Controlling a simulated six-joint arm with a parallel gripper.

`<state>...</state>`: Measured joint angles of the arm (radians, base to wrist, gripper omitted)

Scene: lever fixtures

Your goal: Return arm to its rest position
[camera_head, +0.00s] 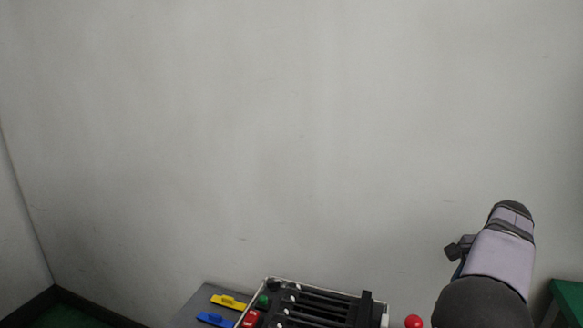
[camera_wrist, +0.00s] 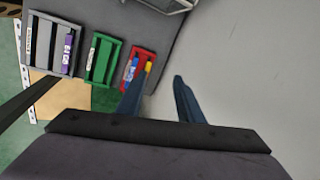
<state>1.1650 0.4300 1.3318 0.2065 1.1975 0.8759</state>
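My gripper (camera_wrist: 158,82) shows in the wrist view as two dark blue fingers, spread apart with nothing between them. The left finger overlaps the lower edge of a red tray (camera_wrist: 150,59) in the picture; I cannot tell how far above it the finger is. The right finger is in front of the pale grey area. In the head view my arm (camera_head: 502,262) stands raised at the lower right, against the grey wall. The fingers are not clear there.
A black lever fixture (camera_head: 325,303) sits on a grey table (camera_head: 192,308) at the bottom, with a red ball knob (camera_head: 413,321) to its right. Yellow (camera_head: 228,301) and blue (camera_head: 215,320) pieces lie left. The wrist view shows a green tray (camera_wrist: 113,48) and grey tray (camera_wrist: 30,42).

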